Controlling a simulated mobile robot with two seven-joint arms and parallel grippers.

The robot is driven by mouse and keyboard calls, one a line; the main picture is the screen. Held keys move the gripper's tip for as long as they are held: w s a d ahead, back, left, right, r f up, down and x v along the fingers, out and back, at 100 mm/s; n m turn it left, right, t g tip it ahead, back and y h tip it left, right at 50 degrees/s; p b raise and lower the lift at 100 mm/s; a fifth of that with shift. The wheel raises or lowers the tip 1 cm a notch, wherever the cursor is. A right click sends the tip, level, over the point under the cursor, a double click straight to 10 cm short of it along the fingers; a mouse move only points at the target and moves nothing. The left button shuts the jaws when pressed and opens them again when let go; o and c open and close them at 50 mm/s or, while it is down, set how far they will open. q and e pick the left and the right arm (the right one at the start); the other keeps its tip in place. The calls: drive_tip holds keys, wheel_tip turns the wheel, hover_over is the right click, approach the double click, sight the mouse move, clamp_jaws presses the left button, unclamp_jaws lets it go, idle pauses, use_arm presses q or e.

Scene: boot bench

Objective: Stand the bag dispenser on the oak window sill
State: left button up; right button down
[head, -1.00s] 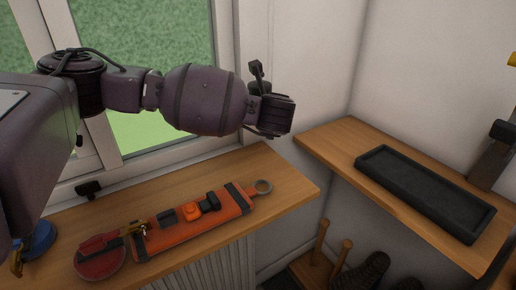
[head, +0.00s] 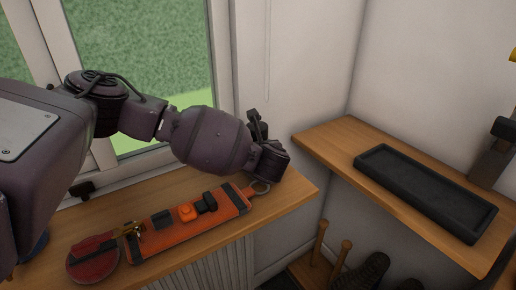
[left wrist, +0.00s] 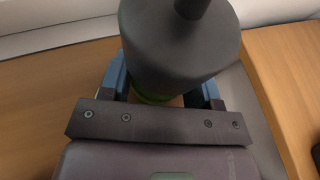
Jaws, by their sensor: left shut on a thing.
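The bag dispenser (left wrist: 180,50) is dark grey, with a narrow neck and a green band low down. In the left wrist view it sits between the blue fingers of my left gripper (left wrist: 165,92), which is shut on it. In the head view only a dark part of it (head: 256,124) shows behind the gripper (head: 268,158). The oak window sill (head: 285,195) runs below the window, and the gripper is over its right end. I cannot tell whether the dispenser's base touches the sill. My right gripper is not in view.
An orange strap-like piece (head: 195,231) with a ring and a red disc (head: 93,258) lie along the sill's front, close below my gripper. A second wooden shelf (head: 330,145) at right holds a black tray (head: 425,192). Boots (head: 365,272) stand below.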

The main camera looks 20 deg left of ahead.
use_arm(q)
drive_tip(key=shift+r, duration=0.1)
drive_tip(key=o, duration=1)
drive_tip(key=shift+r, duration=0.1)
drive_tip(key=p+v, duration=0.1)
drive_tip(key=v, duration=1.1)
drive_tip(key=shift+s, duration=0.1)
drive_tip(key=shift+f, duration=0.2)
